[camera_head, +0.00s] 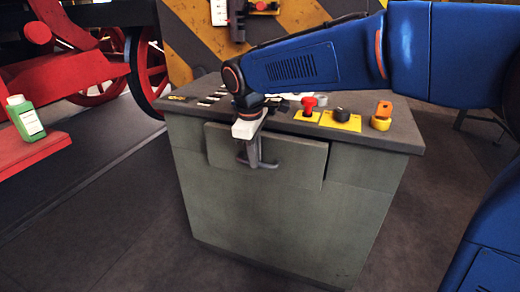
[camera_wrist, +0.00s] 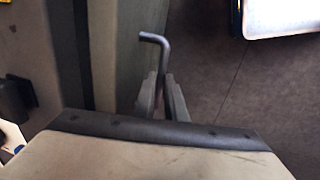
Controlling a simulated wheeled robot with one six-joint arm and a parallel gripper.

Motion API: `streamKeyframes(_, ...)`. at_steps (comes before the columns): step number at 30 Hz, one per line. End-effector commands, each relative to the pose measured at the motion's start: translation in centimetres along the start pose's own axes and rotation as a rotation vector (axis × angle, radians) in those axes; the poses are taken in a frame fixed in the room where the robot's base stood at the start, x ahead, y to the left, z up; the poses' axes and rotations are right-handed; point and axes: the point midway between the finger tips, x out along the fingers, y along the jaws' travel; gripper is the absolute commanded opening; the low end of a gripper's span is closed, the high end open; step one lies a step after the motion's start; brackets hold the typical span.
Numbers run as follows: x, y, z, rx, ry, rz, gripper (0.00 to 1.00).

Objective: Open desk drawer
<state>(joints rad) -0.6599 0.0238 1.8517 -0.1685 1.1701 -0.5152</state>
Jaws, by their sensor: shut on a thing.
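The desk (camera_head: 290,225) is a grey-green cabinet with a dark top. Its drawer (camera_head: 300,155) is in the upper front, and the panel's right edge stands out slightly from the desk face. My gripper (camera_head: 257,160) points down in front of the drawer and is shut on the drawer handle, a dark bar whose ends show on both sides of the fingers. In the wrist view, my gripper (camera_wrist: 160,97) closes around the handle (camera_wrist: 156,39), whose bent end sticks out beyond the fingers. The rest of the handle is hidden by the fingers.
On the desk top are a red knob (camera_head: 309,104), a dark knob (camera_head: 341,114) and an orange-yellow padlock-like item (camera_head: 382,115). A green bottle (camera_head: 25,117) stands on a red ledge at left. The floor before the desk is clear.

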Motion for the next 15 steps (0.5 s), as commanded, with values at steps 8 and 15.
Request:
streamKeyframes(8,-1.5,-7.7,-0.1,-0.007,0.001,0.000,0.00)
streamKeyframes(15,-2.5,-13.1,-0.2,-0.006,0.001,0.000,0.00)
